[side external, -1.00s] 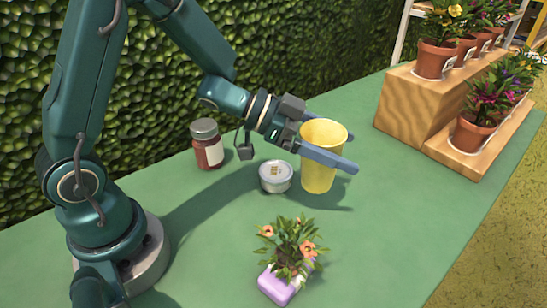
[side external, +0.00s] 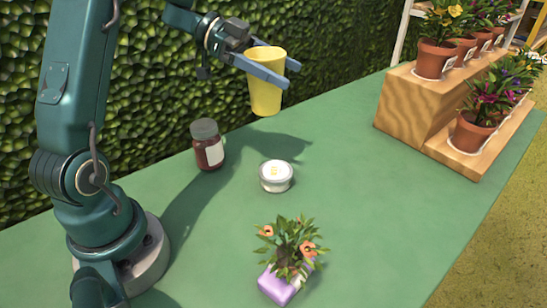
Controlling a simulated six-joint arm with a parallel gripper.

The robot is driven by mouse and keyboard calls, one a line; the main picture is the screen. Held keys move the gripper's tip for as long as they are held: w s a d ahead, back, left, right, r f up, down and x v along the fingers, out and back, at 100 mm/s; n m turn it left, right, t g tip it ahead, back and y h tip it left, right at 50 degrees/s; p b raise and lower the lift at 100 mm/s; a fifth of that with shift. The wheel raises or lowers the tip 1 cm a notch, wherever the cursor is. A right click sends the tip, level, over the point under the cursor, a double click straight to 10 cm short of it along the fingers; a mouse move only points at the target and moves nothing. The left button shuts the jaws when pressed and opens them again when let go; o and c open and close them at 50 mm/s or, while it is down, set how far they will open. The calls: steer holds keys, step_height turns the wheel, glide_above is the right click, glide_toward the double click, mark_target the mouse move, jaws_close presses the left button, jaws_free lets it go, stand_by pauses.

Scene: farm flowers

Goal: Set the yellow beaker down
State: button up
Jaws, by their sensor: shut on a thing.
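The yellow beaker (side external: 265,92) is upright in the air, well above the green table (side external: 350,190). My gripper (side external: 280,73) is shut on it, with one finger on the near side and the other mostly hidden behind it. The beaker's inside cannot be made out.
A jar with a grey lid (side external: 207,146) and a small round tin (side external: 276,176) stand on the table below the beaker. A flowering plant in a purple pot (side external: 279,285) is at the front. A wooden stepped stand (side external: 412,108) with potted flowers is at right. The table's middle right is clear.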

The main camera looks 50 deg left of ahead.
steer(key=s+a+f+n+t+y, duration=0.1)
steer(key=s+a+f+n+t, duration=0.15)
steer(key=a, duration=1.15)
steer(key=shift+y, duration=0.4)
steer(key=shift+w+d+f, duration=1.15)
steer(key=shift+d+f, duration=0.05)
steer(key=shift+f, duration=0.8)
steer(key=shift+w+d+f, duration=1.1)
steer(key=shift+d+f, duration=0.1)
steer(key=shift+f, duration=0.75)
steer(key=shift+w+d+f, duration=1.15)
steer(key=shift+d+f, duration=0.05)
steer(key=shift+f, duration=0.8)
steer(key=shift+f, duration=0.1)
steer(key=o, duration=1)
